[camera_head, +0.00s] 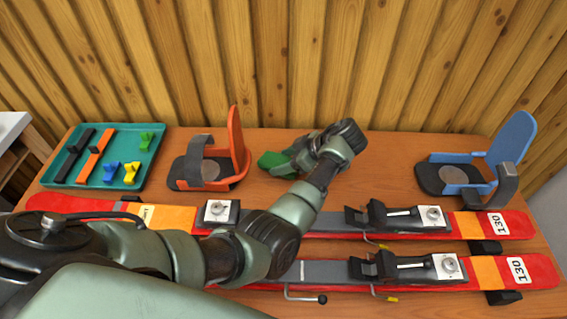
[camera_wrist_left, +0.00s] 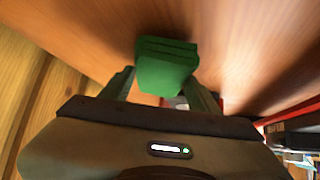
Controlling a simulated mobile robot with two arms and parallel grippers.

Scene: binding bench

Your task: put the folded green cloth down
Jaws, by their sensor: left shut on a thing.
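The folded green cloth (camera_head: 275,160) is at the back middle of the bench, between the orange binding and the blue binding. My left gripper (camera_head: 290,159) is shut on it, with the arm reaching in from the left across the skis. In the left wrist view, the green cloth (camera_wrist_left: 167,66) sits between the two fingers of the left gripper (camera_wrist_left: 163,88), its folded layers showing. The wooden bench top is behind it; I cannot tell whether the cloth touches it. My right gripper is not in view.
A teal tray (camera_head: 153,158) with small coloured parts lies at the back left. An orange binding (camera_head: 238,150) stands left of the cloth, a blue one (camera_head: 512,140) far right. Two red skis (camera_head: 330,233) lie along the front. Bare bench top (camera_head: 385,165) shows right of the gripper.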

